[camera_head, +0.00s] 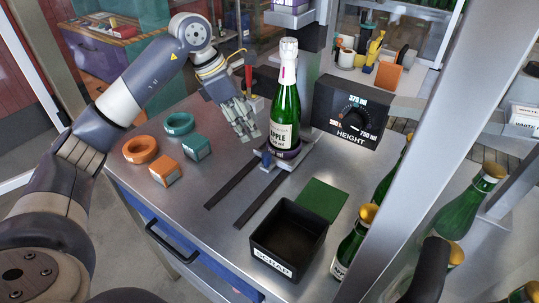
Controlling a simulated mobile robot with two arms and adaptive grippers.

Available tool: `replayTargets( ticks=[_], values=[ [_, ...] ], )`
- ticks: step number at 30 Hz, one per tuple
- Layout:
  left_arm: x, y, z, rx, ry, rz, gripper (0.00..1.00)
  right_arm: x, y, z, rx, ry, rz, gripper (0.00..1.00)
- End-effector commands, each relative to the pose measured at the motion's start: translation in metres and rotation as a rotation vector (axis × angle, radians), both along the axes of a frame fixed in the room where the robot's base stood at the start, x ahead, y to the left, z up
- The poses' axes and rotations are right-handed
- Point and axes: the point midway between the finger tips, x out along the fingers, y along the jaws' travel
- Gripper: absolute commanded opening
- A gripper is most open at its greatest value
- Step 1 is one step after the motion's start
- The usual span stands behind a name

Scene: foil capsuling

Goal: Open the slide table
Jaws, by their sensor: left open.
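The slide table (290,161) is a small grey plate at the far end of two dark rails (236,188) set in the metal worktop. A green bottle (285,112) with a white-and-foil neck stands upright on it, in a dark purple base. A blue piece (266,159) sits at the plate's near-left side. My left gripper (243,128) is open, fingers pointing down, just left of the bottle and apart from it. It appears above the worktop, behind the blue piece. No right gripper shows.
A black scrap bin (289,236) stands near the front, with a green pad (323,199) behind it. Orange and green rings and blocks (166,170) lie at left. A height dial box (350,112) stands right of the bottle. Bottles (350,243) and a post (423,167) crowd the right.

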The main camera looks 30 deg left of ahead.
Motion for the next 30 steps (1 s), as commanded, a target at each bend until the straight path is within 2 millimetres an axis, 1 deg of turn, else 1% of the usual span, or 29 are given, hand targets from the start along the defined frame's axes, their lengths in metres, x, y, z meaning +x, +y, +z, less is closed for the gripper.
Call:
replayTargets(
  ticks=[1,2,5,7,15,21,25,30],
  values=[
    [0.0,0.0,-0.007,0.0,0.0,0.0,0.42,-0.005,0.0,-0.007,0.0,0.007,0.0,0.54],
    [0.0,0.0,-0.008,0.001,0.001,0.0,0.42,-0.006,0.0,-0.007,0.0,0.01,0.001,0.54],
    [0.002,-0.002,-0.014,0.0,0.003,0.0,0.42,-0.006,0.0,-0.004,0.0,0.01,0.001,0.54],
    [0.004,-0.006,-0.021,0.0,0.003,-0.001,0.42,-0.004,0.001,-0.001,0.0,0.008,0.001,0.54],
    [0.015,-0.022,-0.067,-0.002,0.006,0.0,0.42,-0.003,0.005,0.014,0.005,0.005,0.0,0.54],
    [0.022,-0.03,-0.094,-0.001,0.003,0.001,0.42,-0.001,0.005,0.021,0.006,0.002,0.001,0.54],
    [0.024,-0.033,-0.103,-0.001,0.0,0.0,0.42,0.0,0.005,0.023,0.006,-0.001,0.002,0.54],
    [0.025,-0.033,-0.106,0.0,0.0,0.0,0.42,0.0,0.005,0.022,0.005,-0.001,0.001,0.54]
  ],
)
